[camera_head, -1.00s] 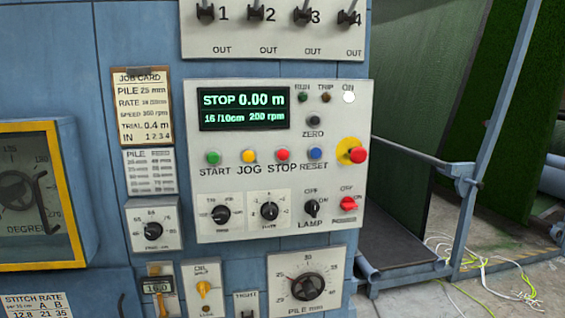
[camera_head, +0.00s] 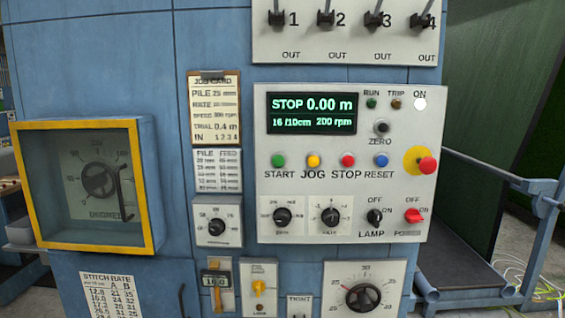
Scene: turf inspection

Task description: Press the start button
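The green start button (camera_head: 278,160) is at the left end of the button row on the white control panel (camera_head: 262,205), above the label START. To its right are the yellow jog button (camera_head: 313,161), the red stop button (camera_head: 347,160) and the blue reset button (camera_head: 379,160). The display (camera_head: 312,113) above reads STOP 0.00 m, 16 /10cm, 200 rpm. The white ON lamp (camera_head: 420,104) is lit; the RUN lamp (camera_head: 371,103) looks dark green. Neither gripper shows in the view.
A red mushroom button (camera_head: 427,165) on a yellow disc sticks out at the panel's right. Switches (camera_head: 329,18) marked 1 to 4 stand above. A yellow-framed dial box (camera_head: 152,200) protrudes at left. A blue metal frame (camera_head: 540,220) stands at right.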

